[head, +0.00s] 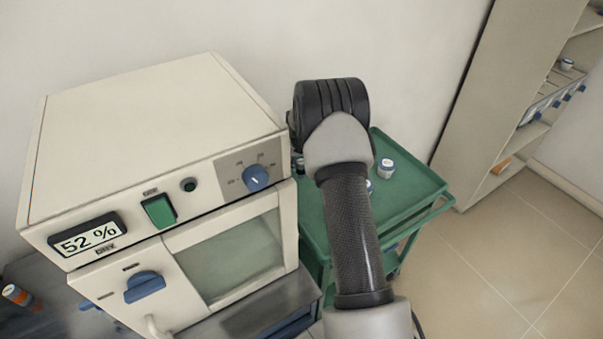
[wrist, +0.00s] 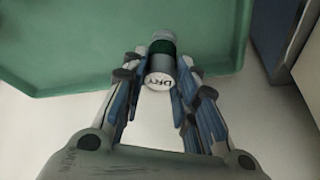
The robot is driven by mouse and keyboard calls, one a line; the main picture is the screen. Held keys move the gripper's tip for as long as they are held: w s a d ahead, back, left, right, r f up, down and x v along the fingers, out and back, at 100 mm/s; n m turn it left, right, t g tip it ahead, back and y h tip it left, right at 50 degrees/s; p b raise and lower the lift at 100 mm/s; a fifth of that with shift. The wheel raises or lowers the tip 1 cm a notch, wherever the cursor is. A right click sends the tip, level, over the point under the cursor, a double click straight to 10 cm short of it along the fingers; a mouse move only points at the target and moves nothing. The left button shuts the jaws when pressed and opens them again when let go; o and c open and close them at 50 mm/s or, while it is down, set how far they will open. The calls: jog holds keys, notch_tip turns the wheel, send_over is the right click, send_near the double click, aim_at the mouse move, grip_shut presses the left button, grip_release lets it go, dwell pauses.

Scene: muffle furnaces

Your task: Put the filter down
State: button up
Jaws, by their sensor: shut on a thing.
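The filter (wrist: 161,64) shows in the wrist view as a small cylinder with a pale end marked "DRY" and a dark green band. My gripper (wrist: 160,75) is shut on it, with one finger on each side. The far end of the filter is over the green cart tray (wrist: 85,60) in that view. I cannot tell whether it touches the tray. In the head view my arm hides the gripper and the filter, and the green cart (head: 415,200) stands behind the arm.
A white-and-blue jar (head: 386,168) stands on the cart, with others partly hidden by my arm. The oven (head: 160,140), reading "52 %", stands left of the cart with its door shut. A shelf unit (head: 510,90) is at the right; the floor before it is clear.

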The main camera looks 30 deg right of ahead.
aim_at(301, 167)
jog(key=shift+f+b, duration=0.5)
jog(key=shift+f, duration=1.65)
jog(key=shift+f, duration=0.1)
jog(key=o, duration=1)
jog(key=shift+o, duration=0.2)
